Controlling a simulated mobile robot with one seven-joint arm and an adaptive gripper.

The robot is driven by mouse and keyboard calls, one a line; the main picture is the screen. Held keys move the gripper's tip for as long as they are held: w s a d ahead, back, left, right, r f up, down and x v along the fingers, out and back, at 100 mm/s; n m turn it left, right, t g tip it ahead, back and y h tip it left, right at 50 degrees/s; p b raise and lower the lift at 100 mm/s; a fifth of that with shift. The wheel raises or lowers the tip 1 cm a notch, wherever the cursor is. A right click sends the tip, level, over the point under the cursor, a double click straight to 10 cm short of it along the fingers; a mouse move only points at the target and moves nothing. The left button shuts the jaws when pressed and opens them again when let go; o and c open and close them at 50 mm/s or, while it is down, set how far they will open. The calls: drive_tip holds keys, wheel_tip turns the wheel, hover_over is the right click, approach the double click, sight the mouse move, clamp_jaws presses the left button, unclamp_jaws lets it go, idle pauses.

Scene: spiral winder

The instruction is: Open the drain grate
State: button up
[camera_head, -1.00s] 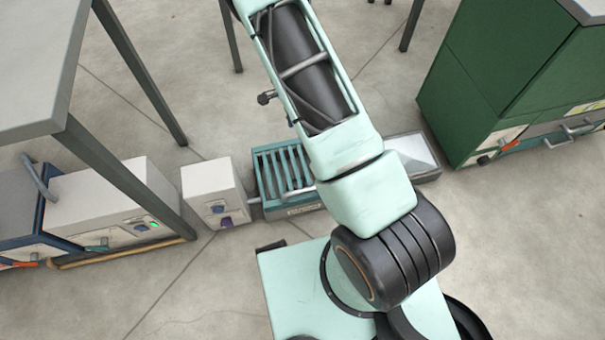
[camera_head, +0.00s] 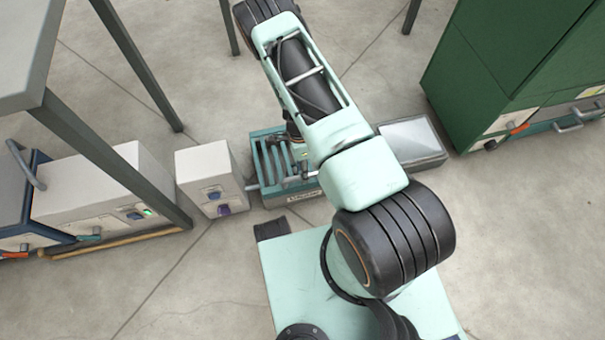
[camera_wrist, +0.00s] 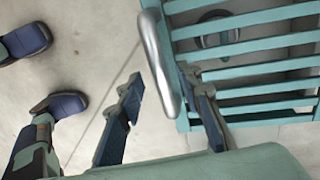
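The drain grate (camera_head: 268,163) is a set of teal slats on a low teal box on the floor, partly covered by my arm in the head view. In the wrist view its slats (camera_wrist: 255,56) fill the upper right, with a round dark fitting showing beneath them. A curved grey metal handle (camera_wrist: 157,50) stands at the grate's left edge. My gripper (camera_wrist: 163,84) is open, its two fingers apart. The lower end of the handle appears between the fingertips, close to the right finger; I cannot tell whether they touch. In the head view my gripper is mostly hidden by the arm.
A white box (camera_head: 208,170) with blue and purple controls stands left of the grate. A grey-topped tray (camera_head: 412,139) adjoins on the right, before a green cabinet (camera_head: 490,75). A table leg (camera_head: 115,155) and a white machine (camera_head: 95,195) are further left.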

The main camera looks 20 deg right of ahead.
drive_tip(key=shift+s+f, duration=0.1)
drive_tip(key=shift+f, duration=0.55)
clamp_jaws()
